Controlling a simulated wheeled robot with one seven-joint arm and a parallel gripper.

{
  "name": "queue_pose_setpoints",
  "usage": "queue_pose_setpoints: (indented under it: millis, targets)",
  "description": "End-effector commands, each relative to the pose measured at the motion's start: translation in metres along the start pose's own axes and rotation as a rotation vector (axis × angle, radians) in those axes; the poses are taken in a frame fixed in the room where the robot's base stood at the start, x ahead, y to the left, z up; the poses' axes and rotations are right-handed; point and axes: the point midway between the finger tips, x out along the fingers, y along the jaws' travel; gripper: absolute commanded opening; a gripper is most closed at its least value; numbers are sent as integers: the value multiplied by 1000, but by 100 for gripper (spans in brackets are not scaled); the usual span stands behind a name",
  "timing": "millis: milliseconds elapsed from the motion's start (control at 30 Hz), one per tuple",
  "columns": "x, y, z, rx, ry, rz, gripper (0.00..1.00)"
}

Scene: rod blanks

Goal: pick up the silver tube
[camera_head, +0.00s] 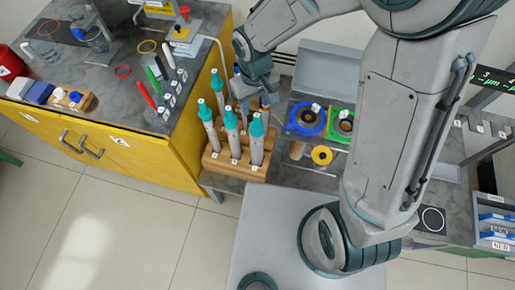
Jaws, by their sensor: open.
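A silver-grey tube (169,56) lies on the grey bench top in a row with a black rod (161,68), a green rod (153,80) and a red rod (146,95). It is the one farthest back in this row. My gripper (258,102) is open and points down, to the right of the bench, over the back of a wooden rack (213,160). It is apart from the silver tube. Its fingertips are small and partly hidden by the rack's contents.
The wooden rack holds several grey pipette-like tools (231,135) with teal tops, close to my gripper. Small labels (166,114) lie beside the rods. Beakers (97,40) stand at the bench's back left. A blue round device (306,119) sits right of the rack.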

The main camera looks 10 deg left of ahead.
Motion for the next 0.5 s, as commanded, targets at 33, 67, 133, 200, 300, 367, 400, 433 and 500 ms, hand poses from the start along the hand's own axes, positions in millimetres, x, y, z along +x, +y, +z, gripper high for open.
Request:
queue_pose_setpoints:
  millis: [33, 67, 133, 200, 300, 367, 400, 433, 500]
  targets:
    - [12, -1, 1, -1, -6, -2, 44]
    - [17, -1, 1, -1, -6, -2, 44]
    - [27, -1, 1, -2, -4, -1, 44]
    - [36, 0, 0, 1, -3, -1, 44]
    - [42, 0, 0, 0, 0, 0, 44]
    - [45, 0, 0, -1, 0, 0, 44]
    - [46, 0, 0, -1, -1, 0, 44]
    - [48, 0, 1, -1, -2, 0, 44]
    - [54, 1, 0, 0, -2, -1, 44]
